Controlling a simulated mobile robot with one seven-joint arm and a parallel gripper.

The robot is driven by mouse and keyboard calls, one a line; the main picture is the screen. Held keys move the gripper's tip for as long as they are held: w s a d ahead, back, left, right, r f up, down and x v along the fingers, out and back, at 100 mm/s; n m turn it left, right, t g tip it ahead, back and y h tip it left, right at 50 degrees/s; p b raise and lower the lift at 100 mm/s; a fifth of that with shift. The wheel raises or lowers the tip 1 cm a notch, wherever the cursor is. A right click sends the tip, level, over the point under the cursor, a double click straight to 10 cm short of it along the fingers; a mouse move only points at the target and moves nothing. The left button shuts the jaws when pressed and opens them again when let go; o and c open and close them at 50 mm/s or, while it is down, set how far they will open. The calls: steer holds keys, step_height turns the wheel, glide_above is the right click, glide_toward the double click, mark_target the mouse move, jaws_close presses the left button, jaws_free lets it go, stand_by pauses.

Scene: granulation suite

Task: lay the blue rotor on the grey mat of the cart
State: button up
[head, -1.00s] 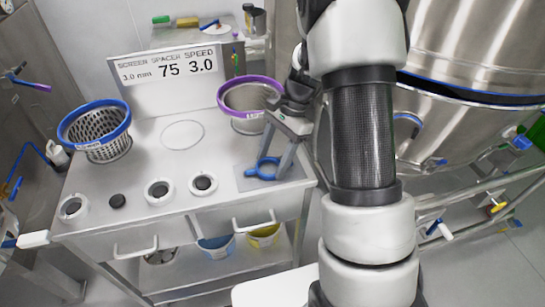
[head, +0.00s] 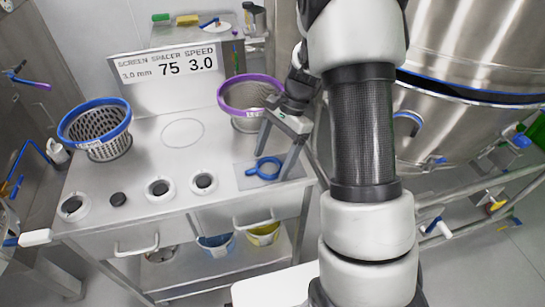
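The blue rotor (head: 264,169), a ring with a short arm sticking out to the left, lies on the grey mat (head: 243,183) at the right end of the cart top (head: 150,133). My gripper (head: 271,166) is low over the mat with its two fingers spread apart. One fingertip is by the rotor's far left side and the other by its near right side. The fingers look clear of the rotor, though the exact gap is hard to see.
A purple-rimmed screen basket (head: 222,98) stands just behind my gripper. A blue-rimmed basket (head: 95,152) is at the cart's left. Several round black-centred parts line the front edge, and a large steel vessel (head: 470,50) is at the right.

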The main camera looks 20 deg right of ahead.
steer(key=p+v, duration=0.3)
steer(key=v, duration=1.4)
steer(key=shift+r, duration=0.2)
steer(key=shift+d, duration=0.1)
